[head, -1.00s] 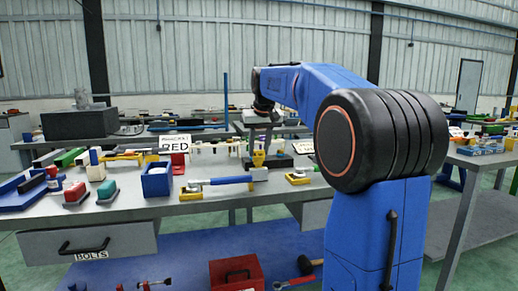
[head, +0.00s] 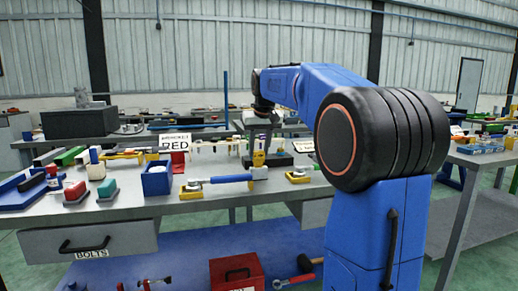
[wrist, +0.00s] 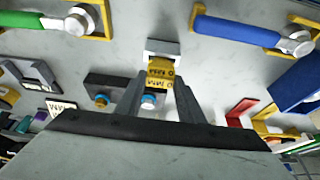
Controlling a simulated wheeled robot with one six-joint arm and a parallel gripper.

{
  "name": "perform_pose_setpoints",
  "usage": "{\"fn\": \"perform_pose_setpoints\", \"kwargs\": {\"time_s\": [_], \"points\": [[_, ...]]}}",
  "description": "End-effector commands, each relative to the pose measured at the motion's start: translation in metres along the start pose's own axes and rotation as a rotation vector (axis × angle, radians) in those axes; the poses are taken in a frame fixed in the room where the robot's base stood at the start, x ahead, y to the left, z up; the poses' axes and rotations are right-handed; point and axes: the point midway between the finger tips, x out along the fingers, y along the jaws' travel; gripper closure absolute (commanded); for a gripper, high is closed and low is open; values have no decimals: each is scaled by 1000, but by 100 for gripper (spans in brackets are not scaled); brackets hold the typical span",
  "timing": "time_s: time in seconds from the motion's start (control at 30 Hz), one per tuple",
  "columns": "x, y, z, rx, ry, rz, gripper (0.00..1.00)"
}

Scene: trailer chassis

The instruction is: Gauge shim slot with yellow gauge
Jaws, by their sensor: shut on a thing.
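My gripper (wrist: 158,84) is shut on the yellow gauge (wrist: 160,70), a small block with dark lettering, seen between the two fingers in the wrist view. In the head view the yellow gauge (head: 258,158) shows below my gripper (head: 259,143), low over the workbench. A pale grey block (wrist: 162,48) lies right at the far end of the gauge; I cannot tell whether it holds the shim slot or whether the gauge is in it. A dark block (wrist: 105,87) with a blue-and-yellow knob sits left of the fingers.
A blue-handled tool (head: 222,180) rests on yellow supports in front of the gauge. A blue bin (head: 156,181) and a red block (head: 178,162) stand to the left. A red bracket (wrist: 239,112) and a yellow one lie right of my gripper. Bare bench shows between them.

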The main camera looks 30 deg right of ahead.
Motion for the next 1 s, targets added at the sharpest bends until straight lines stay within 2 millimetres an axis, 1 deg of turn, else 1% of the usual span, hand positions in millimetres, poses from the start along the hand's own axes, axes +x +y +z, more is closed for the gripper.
{"fn": "perform_pose_setpoints", "kwargs": {"time_s": [1.0], "points": [[15,0,6,0,0,0,88]]}}
